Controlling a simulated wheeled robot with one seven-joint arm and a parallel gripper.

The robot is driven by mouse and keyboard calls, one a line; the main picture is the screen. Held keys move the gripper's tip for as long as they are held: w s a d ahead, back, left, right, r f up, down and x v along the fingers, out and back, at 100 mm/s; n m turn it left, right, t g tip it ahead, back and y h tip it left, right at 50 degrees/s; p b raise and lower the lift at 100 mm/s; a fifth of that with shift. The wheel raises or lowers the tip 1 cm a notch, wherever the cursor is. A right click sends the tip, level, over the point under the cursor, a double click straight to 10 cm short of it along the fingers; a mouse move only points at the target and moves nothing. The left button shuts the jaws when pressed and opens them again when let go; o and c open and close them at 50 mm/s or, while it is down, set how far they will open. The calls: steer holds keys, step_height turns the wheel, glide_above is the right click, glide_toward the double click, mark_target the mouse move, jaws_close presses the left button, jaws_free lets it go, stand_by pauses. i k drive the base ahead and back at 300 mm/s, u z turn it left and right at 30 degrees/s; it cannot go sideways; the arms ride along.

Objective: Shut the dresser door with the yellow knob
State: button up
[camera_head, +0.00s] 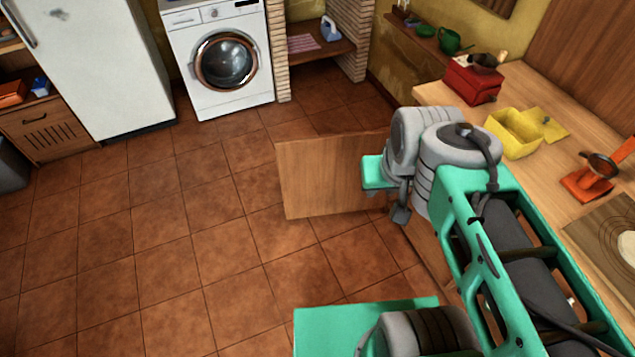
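A light wooden dresser door (318,180) stands open, sticking out to the left from the wooden counter front over the tiled floor. Its yellow knob does not show. My green and grey arm reaches forward from the lower right and covers the right end of the door and much of the counter front. The small grey end of my gripper (401,214) shows below the wrist, at the right part of the door. I cannot tell whether it touches the door, and its fingers are too small and hidden to judge.
The counter top (560,100) on the right holds a red box (472,84), a yellow container (512,136) and an orange stand (588,184). A washing machine (220,60) and white fridge (90,60) stand at the back. The tiled floor left of the door is clear.

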mark_target(319, 176)
steer(key=u, duration=1.15)
steer(key=i, duration=4.3)
steer(key=z, duration=4.65)
steer(key=i, duration=0.45)
steer(key=u, duration=2.4)
